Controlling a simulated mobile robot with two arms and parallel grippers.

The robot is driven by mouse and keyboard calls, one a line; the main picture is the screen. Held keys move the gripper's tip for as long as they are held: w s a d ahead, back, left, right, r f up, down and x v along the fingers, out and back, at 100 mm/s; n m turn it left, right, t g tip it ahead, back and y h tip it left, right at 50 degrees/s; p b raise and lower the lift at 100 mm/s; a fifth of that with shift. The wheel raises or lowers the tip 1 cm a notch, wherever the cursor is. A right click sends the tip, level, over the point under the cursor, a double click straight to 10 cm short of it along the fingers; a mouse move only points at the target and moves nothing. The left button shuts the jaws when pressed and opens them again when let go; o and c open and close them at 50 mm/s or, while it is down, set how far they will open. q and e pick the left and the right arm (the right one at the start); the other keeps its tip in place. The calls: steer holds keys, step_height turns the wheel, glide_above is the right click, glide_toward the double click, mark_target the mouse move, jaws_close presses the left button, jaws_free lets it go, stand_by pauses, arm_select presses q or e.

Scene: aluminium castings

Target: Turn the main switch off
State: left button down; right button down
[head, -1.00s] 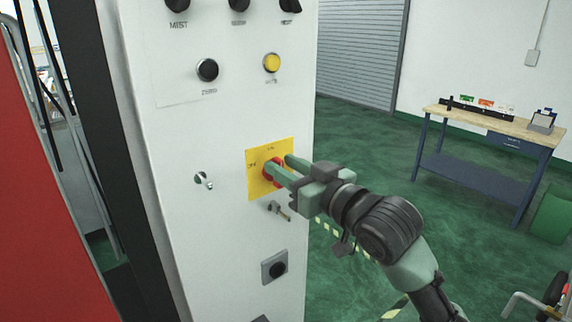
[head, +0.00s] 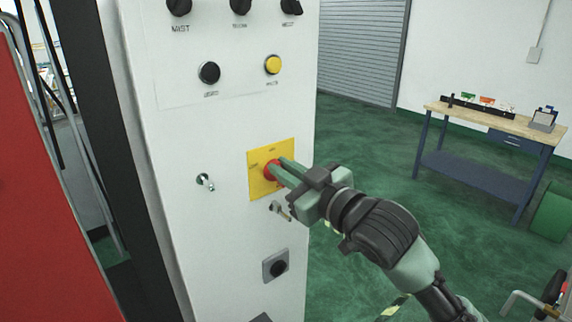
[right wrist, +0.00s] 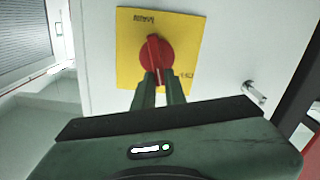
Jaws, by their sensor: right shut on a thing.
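The main switch is a round red knob (head: 270,170) on a yellow plate (head: 258,188) on the front of the white cabinet. In the right wrist view the red knob (right wrist: 156,56) sits in the middle of the yellow plate (right wrist: 128,68). The plate has dark lettering at its upper left and right edge, too blurred to read surely. My right gripper (head: 281,167) reaches in from the right. Its two green fingers (right wrist: 158,80) are close together, shut on the red knob's grip and partly hiding it. My left gripper is not in view.
A small metal key-like lever (head: 205,182) sticks out left of the plate, another (head: 280,209) below it. Black knobs and a yellow button (head: 273,64) are above, a dark round socket (head: 275,266) below. A workbench (head: 490,118) stands far right across open green floor.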

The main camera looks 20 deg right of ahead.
steer(key=n, duration=0.2)
steer(key=a+n+p, duration=0.1)
steer(key=n, duration=0.1)
steer(key=shift+s+f+n, duration=0.15)
steer(key=shift+f+n, duration=0.05)
steer(key=shift+n, duration=0.1)
steer(key=shift+s+a+f+n+p, duration=0.1)
steer(key=shift+n+p, duration=0.15)
steer(key=shift+n, duration=0.4)
steer(key=shift+w+f+n+p, duration=0.15)
steer(key=shift+n+p, duration=0.1)
steer(key=shift+n, duration=0.45)
steer(key=shift+s+a+f+n+p, duration=0.15)
steer(key=shift+n+p, duration=0.1)
steer(key=shift+n, duration=0.4)
steer(key=c, duration=1.5)
jaws_free()
steer(key=shift+o, duration=0.2)
steer(key=p+v, duration=0.1)
steer(key=v, duration=0.7)
steer(key=shift+p, duration=0.35)
